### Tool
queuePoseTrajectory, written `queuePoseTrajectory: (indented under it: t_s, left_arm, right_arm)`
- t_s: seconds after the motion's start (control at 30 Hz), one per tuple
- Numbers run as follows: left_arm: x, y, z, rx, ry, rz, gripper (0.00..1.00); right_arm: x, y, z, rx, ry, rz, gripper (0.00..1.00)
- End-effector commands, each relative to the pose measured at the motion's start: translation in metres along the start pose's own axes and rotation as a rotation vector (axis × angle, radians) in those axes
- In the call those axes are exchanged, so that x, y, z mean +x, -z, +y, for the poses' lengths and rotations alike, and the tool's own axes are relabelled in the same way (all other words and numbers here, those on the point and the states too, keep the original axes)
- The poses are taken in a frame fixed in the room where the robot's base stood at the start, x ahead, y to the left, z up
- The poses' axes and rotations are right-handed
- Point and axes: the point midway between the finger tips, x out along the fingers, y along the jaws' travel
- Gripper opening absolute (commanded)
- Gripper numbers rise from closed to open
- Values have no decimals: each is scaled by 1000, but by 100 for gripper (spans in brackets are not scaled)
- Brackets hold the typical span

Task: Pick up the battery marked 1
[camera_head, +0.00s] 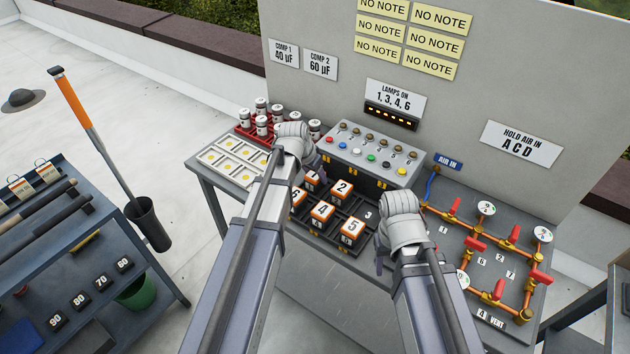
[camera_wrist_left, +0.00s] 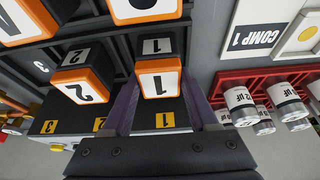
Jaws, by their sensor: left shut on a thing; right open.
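The battery marked 1 is a block with an orange-rimmed white top; in the left wrist view the battery (camera_wrist_left: 159,80) sits between the two fingers of my left gripper (camera_wrist_left: 160,98). The gripper is shut on it. In the head view my left gripper (camera_head: 306,163) is over the back left of the dark battery rack (camera_head: 338,243) and hides most of this battery. I cannot tell whether the battery is clear of its slot. My right gripper (camera_head: 381,262) is open and empty, at the rack's right side.
Batteries marked 2 (camera_head: 342,188), 4 (camera_head: 322,211), 5 (camera_head: 351,230) and 6 (camera_head: 297,196) stand in the rack; slot 3 (camera_head: 368,215) is empty. Behind is a button panel (camera_head: 368,155). Red racks of cylinders (camera_head: 262,126) stand left, copper pipes with red valves (camera_head: 478,244) right.

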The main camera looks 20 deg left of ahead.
Motion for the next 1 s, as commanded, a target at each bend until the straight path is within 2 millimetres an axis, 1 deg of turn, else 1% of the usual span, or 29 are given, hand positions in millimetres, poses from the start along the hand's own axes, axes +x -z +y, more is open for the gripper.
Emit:
queuePoseTrajectory:
  t_s: [0.27, 0.43, 0.57, 0.9, 1.0]
  left_arm:
    - [-3, 1, 0, 0, 0, 0, 0]
    - [-13, 6, 0, 0, 0, 0, 0]
    - [-28, 12, 0, 0, 0, 0, 0]
    - [-76, 32, 0, 0, 0, 0, 0]
    - [-86, 36, 0, 0, 0, 0, 0]
  right_arm:
    - [-3, 0, 0, 0, 0, 0, 50]
    - [-14, -1, 1, 0, 0, 0, 50]
    - [-30, -2, 3, 0, 0, 0, 50]
    - [-82, -5, 8, 0, 0, 0, 50]
    - [-93, -6, 9, -1, 0, 0, 50]
